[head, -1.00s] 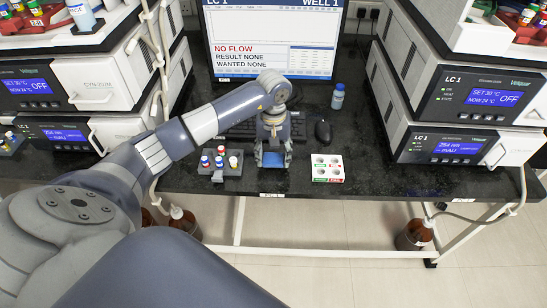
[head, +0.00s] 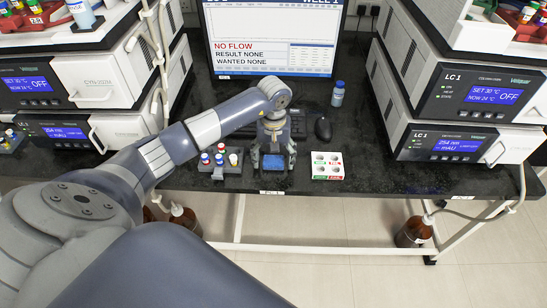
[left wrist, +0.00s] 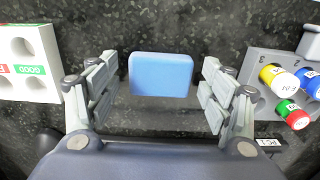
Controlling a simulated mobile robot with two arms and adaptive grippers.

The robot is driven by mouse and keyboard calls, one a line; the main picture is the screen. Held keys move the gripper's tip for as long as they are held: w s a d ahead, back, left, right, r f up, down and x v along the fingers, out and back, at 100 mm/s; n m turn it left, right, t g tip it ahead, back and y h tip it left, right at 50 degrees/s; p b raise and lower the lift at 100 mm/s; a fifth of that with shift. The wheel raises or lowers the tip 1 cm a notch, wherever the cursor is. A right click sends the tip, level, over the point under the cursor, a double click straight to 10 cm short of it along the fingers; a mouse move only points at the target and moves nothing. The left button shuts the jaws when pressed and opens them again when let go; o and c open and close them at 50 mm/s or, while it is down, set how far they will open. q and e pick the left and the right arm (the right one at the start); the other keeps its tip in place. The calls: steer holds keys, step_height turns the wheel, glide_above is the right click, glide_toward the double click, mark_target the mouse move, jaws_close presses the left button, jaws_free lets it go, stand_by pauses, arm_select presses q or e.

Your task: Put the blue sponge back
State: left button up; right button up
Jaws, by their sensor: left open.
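The blue sponge (left wrist: 160,75) lies flat on the dark bench top in the left wrist view, ahead of and between the fingers of my left gripper (left wrist: 160,90). The fingers are spread wide, with clear gaps on both sides of the sponge. In the head view the sponge (head: 273,162) shows as a small blue patch under my left gripper (head: 273,165), near the bench's front edge. My right gripper is not in view.
A grey rack (head: 219,170) with several coloured-cap vials stands left of the gripper. A white block with holes (head: 327,166) stands to the right. Behind are a keyboard, a mouse (head: 323,129), a blue-capped bottle (head: 338,94) and a monitor. Instrument stacks flank both sides.

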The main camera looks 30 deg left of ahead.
mark_target(274, 160)
arm_select(q)
steer(key=shift+r, duration=0.45)
step_height(274, 160, up, 11)
steer(key=b, duration=0.1)
steer(key=shift+r+b, duration=0.2)
steer(key=shift+b, duration=0.15)
stand_by(0.7)
stand_by(1.2)
